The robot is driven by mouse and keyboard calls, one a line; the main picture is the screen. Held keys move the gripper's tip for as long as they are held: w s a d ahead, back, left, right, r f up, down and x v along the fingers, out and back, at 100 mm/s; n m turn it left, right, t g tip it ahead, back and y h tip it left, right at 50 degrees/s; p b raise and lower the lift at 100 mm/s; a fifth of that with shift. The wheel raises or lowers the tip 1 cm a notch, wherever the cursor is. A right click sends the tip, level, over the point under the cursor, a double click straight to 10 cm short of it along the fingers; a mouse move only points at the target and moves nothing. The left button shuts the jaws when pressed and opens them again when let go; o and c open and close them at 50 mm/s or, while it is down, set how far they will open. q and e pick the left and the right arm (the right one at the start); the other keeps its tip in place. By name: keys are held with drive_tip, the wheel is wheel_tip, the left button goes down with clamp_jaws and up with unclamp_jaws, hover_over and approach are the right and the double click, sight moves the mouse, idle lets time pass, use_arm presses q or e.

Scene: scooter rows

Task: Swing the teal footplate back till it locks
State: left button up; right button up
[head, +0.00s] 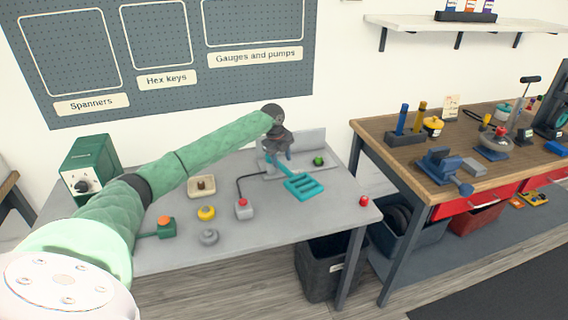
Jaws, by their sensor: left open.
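The teal footplate (305,187) is a slotted plate on the grey table, joined by a short teal arm to a grey bracket (305,140) on a base behind it. It juts toward the table's front right. My left arm reaches across from the left, and its dark left gripper (284,158) points down over the bracket, just behind and left of the footplate. The gripper is open, with its fingertips small and partly merged with the bracket. I cannot tell whether it touches the teal arm. My right gripper is not in view.
A grey box with a red button (243,208), a yellow knob (206,213) and a grey ring (208,237) stand left of the footplate. A red ball (364,201) is near the right edge. A green box (90,165) is at the back left. A wooden workbench (395,160) stands right.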

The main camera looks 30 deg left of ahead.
sight(284, 167)
use_arm(q)
drive_tip(key=f, duration=0.1)
drive_tip(key=w+f, duration=0.1)
drive_tip(key=f, duration=0.1)
drive_tip(key=shift+w+d+p, duration=0.1)
drive_tip(key=shift+p, duration=0.2)
drive_tip(key=shift+f, duration=0.5)
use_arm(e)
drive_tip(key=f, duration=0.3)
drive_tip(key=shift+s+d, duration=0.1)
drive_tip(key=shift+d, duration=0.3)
use_arm(q)
drive_tip(key=shift+f, duration=0.2)
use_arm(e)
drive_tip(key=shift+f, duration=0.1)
use_arm(q)
clamp_jaws()
